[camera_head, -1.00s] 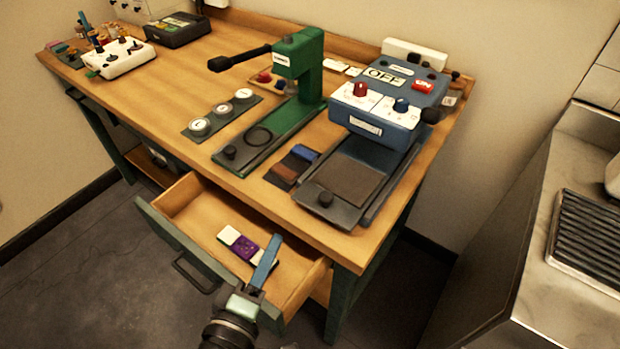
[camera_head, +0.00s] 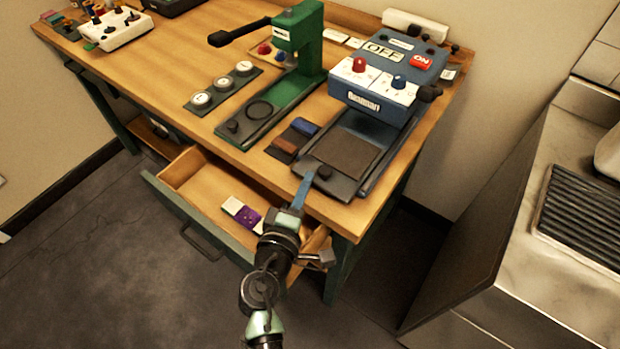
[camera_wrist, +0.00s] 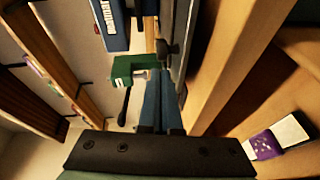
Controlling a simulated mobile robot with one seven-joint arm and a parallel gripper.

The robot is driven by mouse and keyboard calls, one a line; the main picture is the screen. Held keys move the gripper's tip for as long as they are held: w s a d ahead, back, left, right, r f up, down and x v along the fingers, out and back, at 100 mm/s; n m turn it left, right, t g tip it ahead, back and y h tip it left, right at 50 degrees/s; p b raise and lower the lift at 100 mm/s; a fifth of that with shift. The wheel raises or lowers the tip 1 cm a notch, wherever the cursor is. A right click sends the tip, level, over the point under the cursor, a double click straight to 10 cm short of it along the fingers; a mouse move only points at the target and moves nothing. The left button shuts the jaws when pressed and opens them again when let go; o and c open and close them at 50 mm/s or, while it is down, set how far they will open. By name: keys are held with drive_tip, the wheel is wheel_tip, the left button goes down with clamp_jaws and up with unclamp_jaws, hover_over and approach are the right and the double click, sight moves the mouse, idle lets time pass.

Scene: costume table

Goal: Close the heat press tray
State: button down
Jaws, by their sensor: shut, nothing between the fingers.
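The heat press (camera_head: 385,85) is the blue machine with white dial panels at the right end of the wooden table. Its tray (camera_head: 349,154), a dark plate on a grey base, is slid out toward the table's front edge. A round black knob (camera_head: 323,173) stands at the tray's front. My gripper (camera_head: 304,184) is shut and empty, its blue fingers pointing up at the front of the tray, just left of the knob. In the wrist view the fingers (camera_wrist: 160,95) lie together near the knob (camera_wrist: 167,48). I cannot tell whether they touch the tray.
An open drawer (camera_head: 195,200) below the table holds white and purple items (camera_head: 243,213), close to my arm. A green press (camera_head: 297,50) stands left of the heat press. Brown and blue blocks (camera_head: 295,140) lie left of the tray. A metal counter (camera_head: 520,230) is at the right.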

sight(348, 147)
drive_tip(key=shift+w+d, duration=0.25)
drive_tip(key=shift+d, duration=0.2)
drive_tip(key=w+d+b, duration=0.1)
drive_tip(key=w+d, duration=0.1)
drive_tip(key=w, duration=0.1)
drive_tip(key=w+d, duration=0.3)
drive_tip(key=w, duration=0.1)
drive_tip(key=w+d+b, duration=0.1)
drive_tip(key=w+d, duration=0.2)
drive_tip(key=w, duration=0.1)
drive_tip(key=shift+f+b, duration=0.1)
drive_tip(key=shift+b, duration=0.25)
drive_tip(key=shift+w+d, duration=0.15)
drive_tip(key=shift+d, duration=0.1)
